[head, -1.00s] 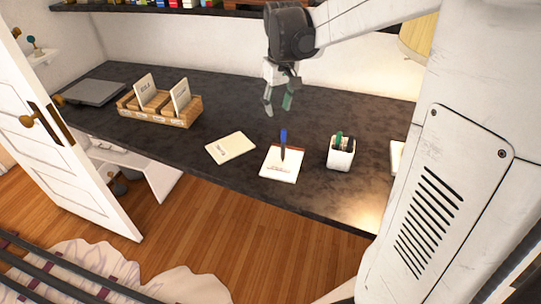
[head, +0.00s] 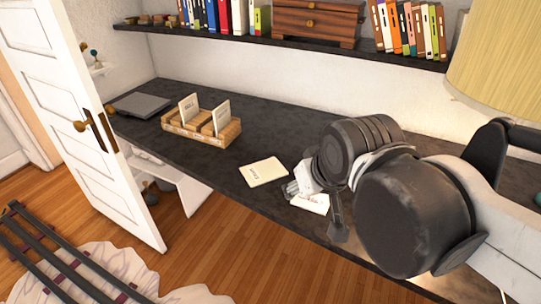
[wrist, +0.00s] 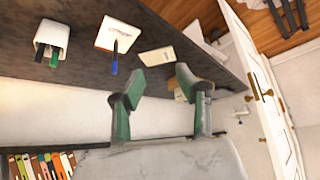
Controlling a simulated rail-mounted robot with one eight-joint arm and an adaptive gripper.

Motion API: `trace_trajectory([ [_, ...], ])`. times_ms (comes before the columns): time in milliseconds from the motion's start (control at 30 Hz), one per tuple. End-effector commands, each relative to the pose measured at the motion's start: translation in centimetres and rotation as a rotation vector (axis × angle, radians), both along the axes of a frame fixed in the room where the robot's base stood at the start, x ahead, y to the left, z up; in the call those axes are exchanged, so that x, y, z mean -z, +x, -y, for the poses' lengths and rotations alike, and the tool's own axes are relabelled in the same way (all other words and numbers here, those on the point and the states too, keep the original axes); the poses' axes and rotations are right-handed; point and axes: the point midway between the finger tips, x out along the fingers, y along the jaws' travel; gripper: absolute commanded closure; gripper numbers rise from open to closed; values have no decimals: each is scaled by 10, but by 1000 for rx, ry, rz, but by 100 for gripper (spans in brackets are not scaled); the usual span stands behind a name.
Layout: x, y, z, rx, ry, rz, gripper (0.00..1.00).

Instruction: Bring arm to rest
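My gripper (wrist: 168,78) is in the wrist view with its two green-and-grey fingers apart and nothing between them. In the head view my arm reaches in from the right, and its dark wrist hangs in front of the desk. The dark desk (head: 235,110) runs along the wall. A white notepad (head: 312,203) is partly hidden behind my wrist; it also shows in the wrist view (wrist: 110,32), with a blue pen (wrist: 115,57) on it. The pen is hidden in the head view.
A white pen cup (wrist: 52,32) stands near the notepad. A cream booklet (head: 263,171) and a wooden card box (head: 220,133) lie further left. A book shelf (head: 210,29) runs above the desk. A lamp shade (head: 500,55) is at the upper right. An open door (head: 75,120) stands left.

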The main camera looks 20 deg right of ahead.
Motion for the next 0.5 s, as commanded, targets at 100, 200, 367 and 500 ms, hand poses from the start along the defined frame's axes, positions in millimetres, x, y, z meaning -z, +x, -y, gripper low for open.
trace_trajectory([
  [100, 5, -10, -5, -2, 7, 26, 67],
  [200, 7, -13, -6, -3, 10, 36, 67],
  [367, 7, -13, -6, -2, 11, 38, 67],
  [500, 8, -13, -6, -3, 10, 37, 67],
])
